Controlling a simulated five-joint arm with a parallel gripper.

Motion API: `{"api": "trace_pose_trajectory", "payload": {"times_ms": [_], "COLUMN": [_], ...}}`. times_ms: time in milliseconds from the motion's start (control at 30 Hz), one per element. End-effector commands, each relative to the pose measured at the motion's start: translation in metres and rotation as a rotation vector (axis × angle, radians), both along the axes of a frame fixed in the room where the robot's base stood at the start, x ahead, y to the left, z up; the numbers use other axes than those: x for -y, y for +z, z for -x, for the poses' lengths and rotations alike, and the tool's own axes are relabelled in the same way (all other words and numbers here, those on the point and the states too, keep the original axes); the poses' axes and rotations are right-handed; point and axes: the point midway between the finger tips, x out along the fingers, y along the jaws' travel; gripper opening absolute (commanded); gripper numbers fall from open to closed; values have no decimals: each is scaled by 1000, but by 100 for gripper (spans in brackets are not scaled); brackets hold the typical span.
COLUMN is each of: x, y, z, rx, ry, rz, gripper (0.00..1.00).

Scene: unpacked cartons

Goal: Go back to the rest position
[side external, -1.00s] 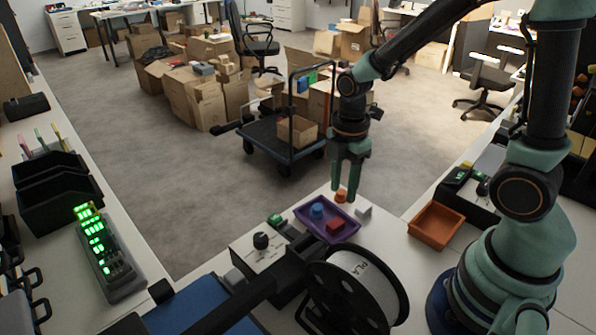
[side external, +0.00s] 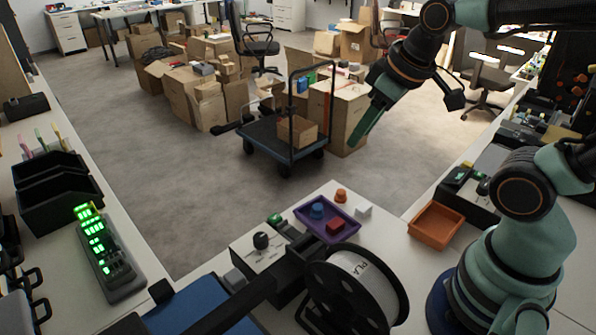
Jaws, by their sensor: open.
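My gripper (side external: 364,127) is raised well above the table, tilted with its fingers pointing down and left. It is open, with nothing seen in it; its fingers overlap in this view. A small orange piece (side external: 341,196) stands on the white table just behind the purple tray (side external: 345,240), outside it. The tray holds a blue piece (side external: 317,211) and a red block (side external: 335,225). A white block (side external: 363,210) lies on the table at the tray's right.
An empty orange bin (side external: 436,225) sits right of the tray. A black filament spool (side external: 355,290) and a box with a black knob (side external: 261,241) stand in front. A cart with cartons (side external: 298,130) is on the floor behind.

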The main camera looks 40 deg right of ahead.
Motion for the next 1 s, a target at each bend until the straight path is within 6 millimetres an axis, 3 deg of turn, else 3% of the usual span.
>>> {"api": "trace_pose_trajectory", "payload": {"times_ms": [200,1000], "x": [0,0], "y": [9,9], "z": [5,5], "rx": [52,52], "ry": [-144,-146], "rz": [-72,-74], "gripper": [43,43]}}
